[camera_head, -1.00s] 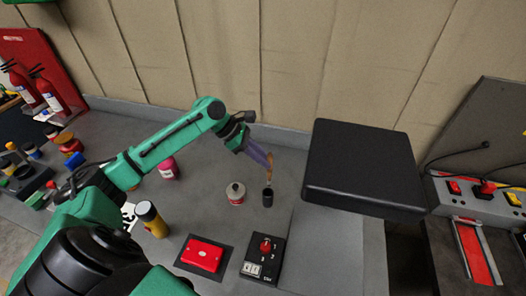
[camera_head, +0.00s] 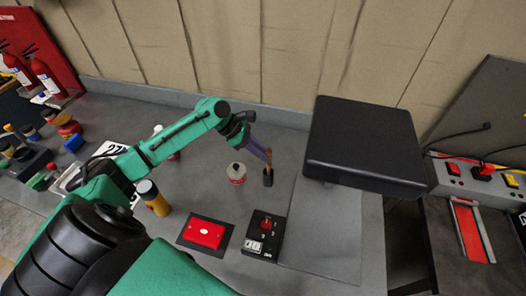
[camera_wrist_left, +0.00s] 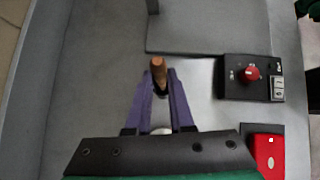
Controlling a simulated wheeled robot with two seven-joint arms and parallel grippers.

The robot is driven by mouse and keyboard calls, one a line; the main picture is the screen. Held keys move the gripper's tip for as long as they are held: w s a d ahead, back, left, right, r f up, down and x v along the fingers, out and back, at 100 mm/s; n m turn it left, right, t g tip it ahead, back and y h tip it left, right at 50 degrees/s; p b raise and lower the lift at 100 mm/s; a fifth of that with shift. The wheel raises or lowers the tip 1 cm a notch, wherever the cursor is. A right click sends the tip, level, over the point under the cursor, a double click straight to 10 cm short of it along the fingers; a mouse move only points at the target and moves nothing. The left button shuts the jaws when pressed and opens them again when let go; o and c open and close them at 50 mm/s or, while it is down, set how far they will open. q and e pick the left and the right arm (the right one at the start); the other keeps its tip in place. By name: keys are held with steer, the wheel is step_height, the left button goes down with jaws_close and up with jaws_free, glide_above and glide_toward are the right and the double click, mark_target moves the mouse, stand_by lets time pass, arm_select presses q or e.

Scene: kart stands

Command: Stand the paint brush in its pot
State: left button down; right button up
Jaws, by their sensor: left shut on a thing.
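The paint brush (camera_wrist_left: 158,68) has a brown wooden end that shows between my left gripper's purple fingertips in the left wrist view. My left gripper (camera_head: 266,157) is shut on the brush in the head view. The brush (camera_head: 269,154) is roughly upright, and its lower end meets the mouth of the small dark pot (camera_head: 268,179). How deep it sits in the pot is hidden. The pot stands on the grey bench, directly below the fingertips. In the wrist view the brush and fingers mostly cover the pot. My right gripper is not in view.
A white and red tin (camera_head: 236,173) stands just left of the pot. A large black slab (camera_head: 365,145) is close on the right. In front are a switch box with a red knob (camera_head: 265,224) and a red button panel (camera_head: 205,232). A yellow bottle (camera_head: 154,200) stands left.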

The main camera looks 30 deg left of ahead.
arm_select(q)
steer(key=c, duration=0.7)
jaws_free()
steer(key=b+v, duration=0.3)
steer(key=v, duration=1.1)
steer(key=shift+a+r+b, duration=0.15)
steer(key=shift+r+b, duration=0.05)
steer(key=shift+b, duration=0.1)
